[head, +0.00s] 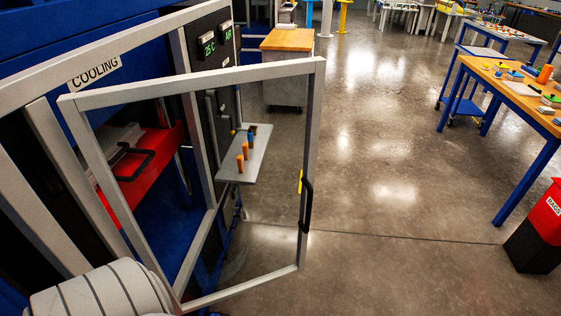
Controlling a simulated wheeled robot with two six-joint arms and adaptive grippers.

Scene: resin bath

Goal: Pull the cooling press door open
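The cooling press door (313,130) is a grey open frame that stands swung out from the blue press (80,35), at an angle into the aisle. Its black handle (307,205) is on the outer upright, with a small yellow mark beside it. A "COOLING" label (95,73) is on the press frame above. Inside the press, a red platen (145,165) with a black handle shows behind the door. Neither gripper is in view. A ribbed grey-white part of my own arm shows at the bottom left.
A grey shelf (262,150) with orange and blue pegs projects from the control panel (225,85) behind the door. A wood-topped cabinet (288,40) stands beyond. A red and black rags bin (540,235) and a blue-legged table (520,95) are at right. The floor between is clear.

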